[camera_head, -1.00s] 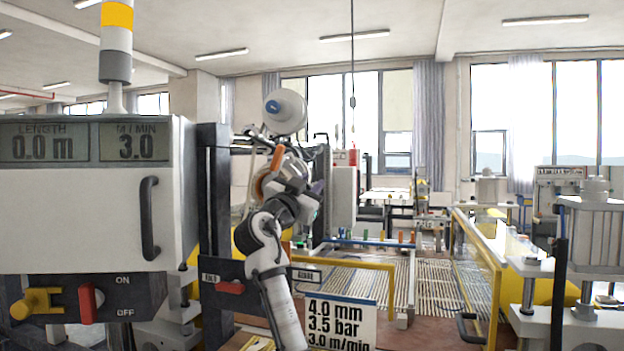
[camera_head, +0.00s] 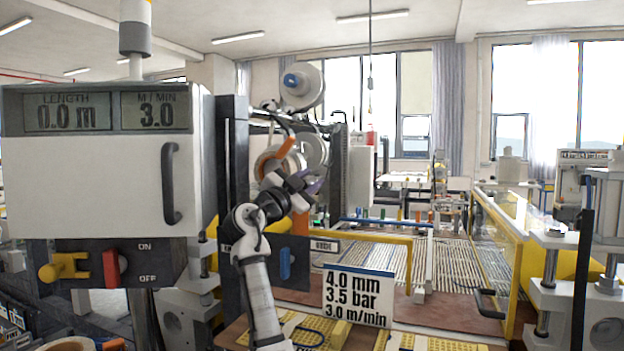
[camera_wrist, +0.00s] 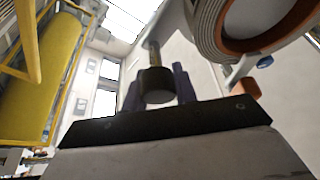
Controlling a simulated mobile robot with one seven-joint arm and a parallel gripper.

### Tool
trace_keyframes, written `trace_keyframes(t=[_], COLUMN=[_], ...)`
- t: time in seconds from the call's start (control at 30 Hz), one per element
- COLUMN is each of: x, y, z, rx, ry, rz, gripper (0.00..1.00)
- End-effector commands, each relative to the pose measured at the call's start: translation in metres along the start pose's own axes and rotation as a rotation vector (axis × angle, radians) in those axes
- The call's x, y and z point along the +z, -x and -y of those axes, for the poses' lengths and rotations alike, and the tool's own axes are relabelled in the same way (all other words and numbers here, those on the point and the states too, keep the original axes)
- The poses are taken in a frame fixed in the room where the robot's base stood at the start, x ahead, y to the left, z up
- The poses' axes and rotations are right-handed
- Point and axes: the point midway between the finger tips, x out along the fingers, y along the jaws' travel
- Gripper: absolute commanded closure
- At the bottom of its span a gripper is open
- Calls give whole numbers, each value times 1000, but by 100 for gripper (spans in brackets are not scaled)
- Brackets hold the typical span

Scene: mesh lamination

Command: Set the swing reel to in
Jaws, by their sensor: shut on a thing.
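The swing reel is not clearly marked. A group of reels shows left of centre in the head view: a white roll with a blue core (camera_head: 300,86), and below it an orange-rimmed roll (camera_head: 270,166) and a grey roll (camera_head: 314,150). My gripper (camera_head: 316,187) is in front of and just below the lower rolls. In the wrist view my gripper (camera_wrist: 159,88) is shut on a dark cylindrical knob (camera_wrist: 157,86) on a metal rod. A large roll with an orange-brown core (camera_wrist: 257,28) is at the upper right there, apart from the fingers.
A display cabinet (camera_head: 100,195) with a dark handle stands at the left, above a switch box with a red lever (camera_head: 110,267). A settings sign (camera_head: 358,297) and a yellow rail (camera_head: 375,238) are to the right.

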Motion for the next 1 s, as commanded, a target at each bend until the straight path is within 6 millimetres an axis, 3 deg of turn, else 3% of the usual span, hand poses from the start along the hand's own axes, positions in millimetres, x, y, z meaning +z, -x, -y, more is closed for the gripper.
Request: trace_keyframes(t=[0.43, 0.47, 0.6, 1.0], x=[4, 4, 3, -3], y=[1, 1, 1, -1], z=[2, 2, 1, 5], rx=[-4, -4, -3, 0], ry=[-2, -2, -2, -4], rz=[5, 5, 4, 1], gripper=[100, 69, 51, 50])
